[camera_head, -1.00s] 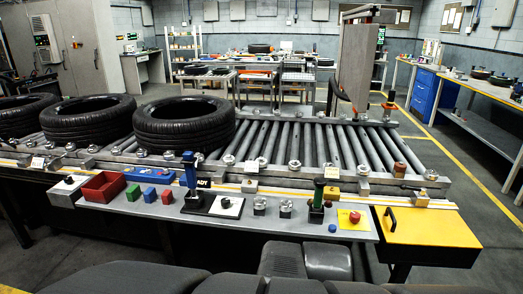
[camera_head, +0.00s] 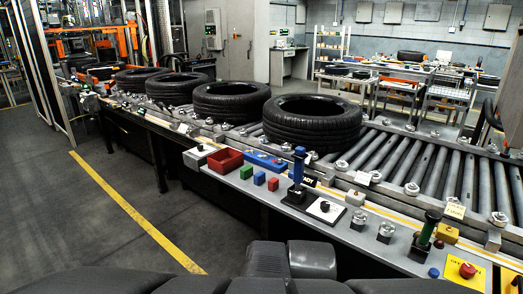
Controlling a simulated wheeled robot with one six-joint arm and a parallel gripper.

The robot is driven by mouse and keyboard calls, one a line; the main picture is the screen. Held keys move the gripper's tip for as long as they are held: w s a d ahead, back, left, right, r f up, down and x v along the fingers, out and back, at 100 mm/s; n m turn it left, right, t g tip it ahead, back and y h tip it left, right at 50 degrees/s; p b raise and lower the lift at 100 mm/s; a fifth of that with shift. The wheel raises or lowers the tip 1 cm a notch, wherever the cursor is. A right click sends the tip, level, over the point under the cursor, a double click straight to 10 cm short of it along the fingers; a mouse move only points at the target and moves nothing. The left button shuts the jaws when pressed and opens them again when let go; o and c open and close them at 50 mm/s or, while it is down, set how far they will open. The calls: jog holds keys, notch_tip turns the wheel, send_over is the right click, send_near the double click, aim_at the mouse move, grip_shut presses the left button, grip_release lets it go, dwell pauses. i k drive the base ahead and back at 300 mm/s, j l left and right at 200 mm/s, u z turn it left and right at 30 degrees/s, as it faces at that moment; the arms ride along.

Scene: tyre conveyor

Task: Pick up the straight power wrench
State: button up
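Two upright tools stand on the grey shelf (camera_head: 345,232) along the front of the conveyor. One has a blue handle (camera_head: 298,165) and stands in a black base left of a small plate with a black knob. The other has a green handle (camera_head: 430,228) and stands near the shelf's right end. I cannot tell which of them is the straight power wrench. My gripper is not in view; only dark grey parts of my own body show along the bottom edge.
Large black tyres, the nearest one (camera_head: 312,120), lie in a row on the roller conveyor (camera_head: 440,165). A red bin (camera_head: 225,160), small coloured blocks and a red button (camera_head: 467,270) sit on the shelf. Open floor (camera_head: 95,215) with a yellow line lies to the left.

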aim_at(300, 155)
jog(key=i+l+u, duration=0.3)
jog(key=u, duration=0.2)
jog(key=i+l+u, duration=0.3)
jog(key=l+u, duration=0.15)
